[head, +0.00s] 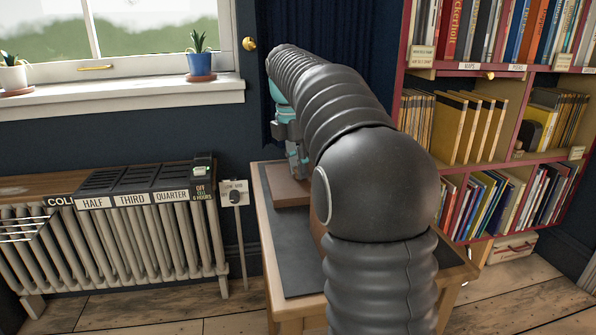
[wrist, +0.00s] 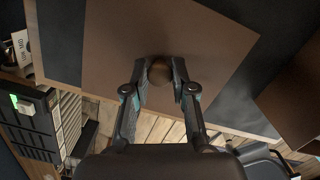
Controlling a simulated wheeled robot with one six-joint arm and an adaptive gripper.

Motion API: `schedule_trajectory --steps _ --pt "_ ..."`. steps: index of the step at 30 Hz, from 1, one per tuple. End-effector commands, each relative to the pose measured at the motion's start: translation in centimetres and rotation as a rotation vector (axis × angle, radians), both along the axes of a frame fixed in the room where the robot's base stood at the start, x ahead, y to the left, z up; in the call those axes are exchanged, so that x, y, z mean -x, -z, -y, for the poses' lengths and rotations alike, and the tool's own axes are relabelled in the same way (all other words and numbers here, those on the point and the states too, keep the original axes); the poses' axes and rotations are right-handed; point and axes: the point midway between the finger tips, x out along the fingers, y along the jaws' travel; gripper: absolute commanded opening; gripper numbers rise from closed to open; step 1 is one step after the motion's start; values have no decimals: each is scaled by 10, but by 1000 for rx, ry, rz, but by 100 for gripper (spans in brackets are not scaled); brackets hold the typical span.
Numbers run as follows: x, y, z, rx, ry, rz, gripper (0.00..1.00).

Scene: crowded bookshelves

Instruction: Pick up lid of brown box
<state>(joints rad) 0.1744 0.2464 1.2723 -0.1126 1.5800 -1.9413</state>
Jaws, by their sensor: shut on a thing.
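The brown lid (wrist: 155,30) is a flat brown panel in the wrist view, with a round brown knob (wrist: 160,73). My gripper (wrist: 162,80) is shut on this knob, one finger on each side. In the head view my gripper (head: 298,165) is over a brown slab-like shape (head: 291,194) at the table's far left. Another brown piece (wrist: 305,95) shows at the right edge of the wrist view. My arm hides much of the table in the head view. I cannot tell whether the lid is clear of what lies under it.
The wooden table has a dark top (head: 285,258). A radiator (head: 120,245) with a labelled panel stands to the left, below a window sill with potted plants (head: 201,62). A crowded red bookshelf (head: 480,80) stands to the right. Plank floor shows in front.

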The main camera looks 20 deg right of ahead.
Motion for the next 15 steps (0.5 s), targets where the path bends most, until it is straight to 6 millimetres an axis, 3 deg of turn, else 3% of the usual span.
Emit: schedule_trajectory --steps 5,9,15 --pt "-1 -16 0 0 0 3 0" --pt "-1 -43 0 1 0 4 0" --pt "8 -66 42 0 5 3 0"
